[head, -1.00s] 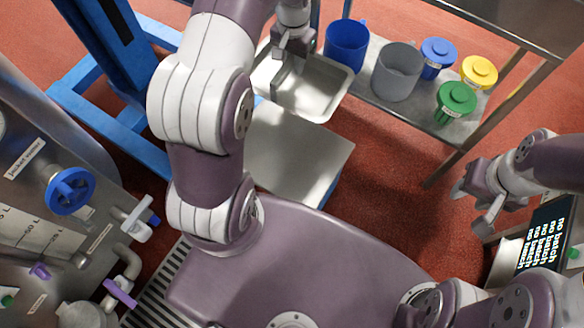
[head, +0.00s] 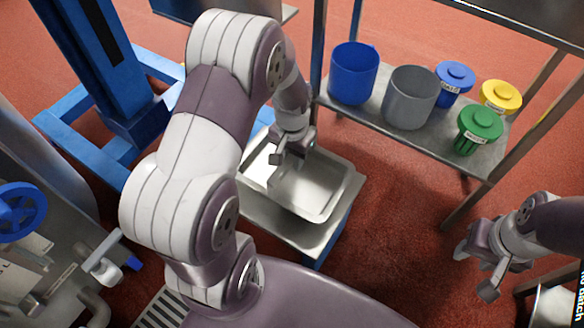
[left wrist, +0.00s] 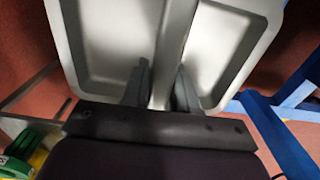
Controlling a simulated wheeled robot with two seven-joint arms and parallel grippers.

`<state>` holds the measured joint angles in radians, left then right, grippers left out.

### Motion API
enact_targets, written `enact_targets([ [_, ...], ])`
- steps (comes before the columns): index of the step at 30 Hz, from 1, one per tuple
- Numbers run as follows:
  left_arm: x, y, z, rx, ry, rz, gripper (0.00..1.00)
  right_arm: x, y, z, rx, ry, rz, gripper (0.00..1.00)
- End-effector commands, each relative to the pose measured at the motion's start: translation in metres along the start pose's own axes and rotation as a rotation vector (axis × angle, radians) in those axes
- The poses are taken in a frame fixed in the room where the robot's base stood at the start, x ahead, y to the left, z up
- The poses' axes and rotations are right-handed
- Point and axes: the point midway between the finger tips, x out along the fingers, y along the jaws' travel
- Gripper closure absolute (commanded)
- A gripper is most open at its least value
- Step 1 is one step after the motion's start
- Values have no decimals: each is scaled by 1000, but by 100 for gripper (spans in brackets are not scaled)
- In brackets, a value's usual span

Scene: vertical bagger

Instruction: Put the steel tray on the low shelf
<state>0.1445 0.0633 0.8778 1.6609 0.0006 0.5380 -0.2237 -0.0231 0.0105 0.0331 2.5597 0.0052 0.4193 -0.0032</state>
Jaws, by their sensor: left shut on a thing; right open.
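The steel tray (head: 351,187) is a shallow bright pan, held level or nearly so in the middle of the head view. My left gripper (head: 290,158) is shut on its raised middle bar; in the left wrist view the fingers (left wrist: 161,88) lie on either side of this bar (left wrist: 173,45). The tray appears over a steel-topped stand (head: 270,222); I cannot tell whether they touch. The low shelf (head: 440,146) is to the right of and beyond the tray, apart from it. My right gripper (head: 474,275) is open and empty at the lower right.
A blue lift frame (head: 100,75) stands left. Red floor right of the stand is clear.

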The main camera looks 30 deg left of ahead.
Motion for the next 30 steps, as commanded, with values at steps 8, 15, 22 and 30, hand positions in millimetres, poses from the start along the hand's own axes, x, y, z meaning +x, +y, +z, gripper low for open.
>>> enact_targets([
  [8, 30, 0, 0, 0, 1, 0, 100, 21, 0, 3, 0, -1, 0, 57],
  [15, 33, 0, 0, 0, 0, 0, 100, 21, 0, 3, 0, -1, 0, 57],
  [22, 33, 0, 0, 0, -1, 0, 47, 21, 0, 3, 0, -1, 0, 57],
  [30, 10, -1, -1, 0, 2, -1, 47, 8, 0, 1, 0, -1, 0, 57],
])
